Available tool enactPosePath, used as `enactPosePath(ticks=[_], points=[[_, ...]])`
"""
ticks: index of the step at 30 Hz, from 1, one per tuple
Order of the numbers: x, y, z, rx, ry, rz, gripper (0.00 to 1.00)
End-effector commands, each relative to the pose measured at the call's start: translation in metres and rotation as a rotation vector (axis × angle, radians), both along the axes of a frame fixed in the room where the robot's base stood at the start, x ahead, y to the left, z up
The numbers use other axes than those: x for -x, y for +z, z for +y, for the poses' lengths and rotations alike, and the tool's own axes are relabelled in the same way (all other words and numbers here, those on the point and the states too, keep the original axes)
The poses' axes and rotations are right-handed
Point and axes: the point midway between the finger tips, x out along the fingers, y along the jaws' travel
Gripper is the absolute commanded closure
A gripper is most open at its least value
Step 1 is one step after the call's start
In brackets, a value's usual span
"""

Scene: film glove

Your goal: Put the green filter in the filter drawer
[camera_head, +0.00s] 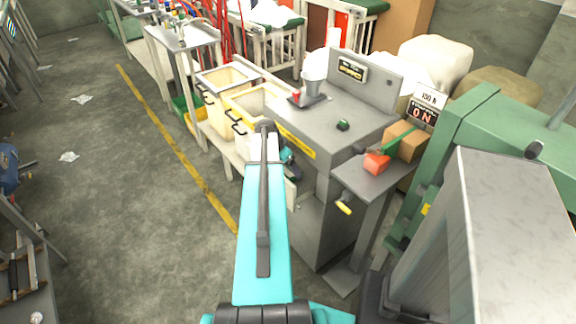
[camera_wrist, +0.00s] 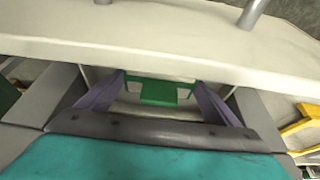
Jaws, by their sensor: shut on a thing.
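In the wrist view, the green filter (camera_wrist: 158,93) sits between the two fingertips of my gripper (camera_wrist: 161,82), which is shut on it. A pale cream edge (camera_wrist: 90,45) crosses the picture just beyond the filter; whether they touch cannot be told. In the head view, my teal arm hides the filter and most of my gripper, beside the grey machine. Two cream open-topped drawers, a far one (camera_head: 227,73) and a near one (camera_head: 236,106), have dark handles on their fronts. I cannot tell which is the filter drawer.
The grey machine (camera_head: 355,108) stands right of the drawers, with a small green item (camera_head: 342,125) on top. A side shelf (camera_head: 372,180) holds an orange block (camera_head: 376,162) and a cardboard box (camera_head: 405,138). The floor (camera_head: 110,210) at left is mostly clear.

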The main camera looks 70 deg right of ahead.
Motion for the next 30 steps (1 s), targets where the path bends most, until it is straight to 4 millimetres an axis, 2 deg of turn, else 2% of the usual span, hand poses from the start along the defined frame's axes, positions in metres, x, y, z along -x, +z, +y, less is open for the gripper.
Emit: enactPosePath(ticks=[28, 29, 30], points=[[-0.001, -0.012, 0.000, 0.001, 0.000, 0.000, 0.43], [-0.001, -0.012, 0.000, 0.001, 0.000, -0.001, 0.13], [-0.001, -0.012, 0.000, 0.001, 0.000, -0.001, 0.06]])
